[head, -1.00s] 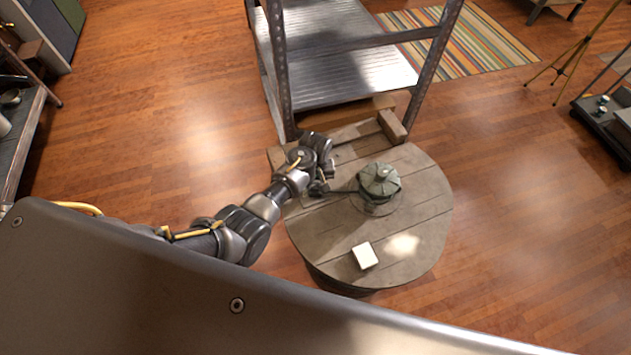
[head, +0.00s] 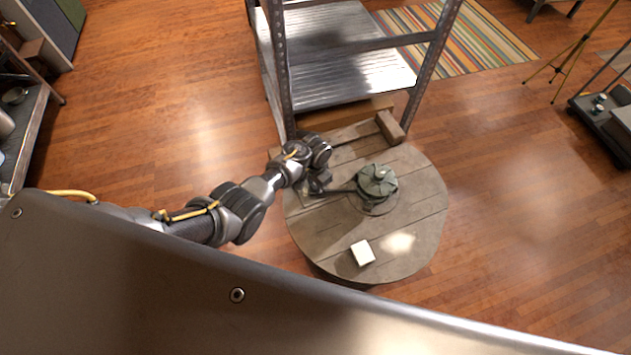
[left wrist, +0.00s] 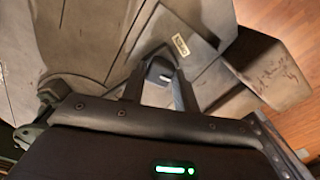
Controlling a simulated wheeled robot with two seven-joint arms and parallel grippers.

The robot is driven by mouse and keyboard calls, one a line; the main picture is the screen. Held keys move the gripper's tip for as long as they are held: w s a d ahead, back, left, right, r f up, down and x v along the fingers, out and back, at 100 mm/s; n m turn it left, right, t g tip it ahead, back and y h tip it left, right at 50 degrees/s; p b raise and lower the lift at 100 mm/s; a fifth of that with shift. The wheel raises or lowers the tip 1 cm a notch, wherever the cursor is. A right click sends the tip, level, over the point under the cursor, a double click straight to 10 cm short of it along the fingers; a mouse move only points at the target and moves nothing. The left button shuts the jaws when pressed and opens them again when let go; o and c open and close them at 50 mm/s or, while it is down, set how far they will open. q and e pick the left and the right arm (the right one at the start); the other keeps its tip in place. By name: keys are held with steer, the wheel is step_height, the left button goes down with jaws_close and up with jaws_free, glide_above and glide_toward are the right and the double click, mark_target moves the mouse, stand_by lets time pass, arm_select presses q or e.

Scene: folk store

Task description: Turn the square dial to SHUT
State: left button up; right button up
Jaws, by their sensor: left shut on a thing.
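The square dial (left wrist: 160,72) shows in the left wrist view as a small dark block with a pale mark on its face. It sits between the two fingers of my left gripper (left wrist: 158,86), which is shut on it. A pale label (left wrist: 180,45) with small dark lettering lies just beyond the dial; I cannot read it surely. In the head view my left gripper (head: 318,187) is low over the left side of a round wooden table (head: 425,215), and hides the dial there. My right gripper is not in view.
A grey-green lantern-like object (head: 378,181) stands on the table right of my gripper. A white block (head: 362,253) lies nearer the front. Wooden blocks (head: 390,127) edge the table's back, and a metal shelf (head: 340,60) stands behind.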

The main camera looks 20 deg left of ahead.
arm_select(q)
steer(key=m, duration=0.4)
steer(key=shift+m, duration=1)
steer(key=o, duration=1)
steer(key=shift+c, duration=0.2)
step_height(320, 180, up, 11)
steer(key=p, duration=0.3)
steer(key=shift+f, duration=0.1)
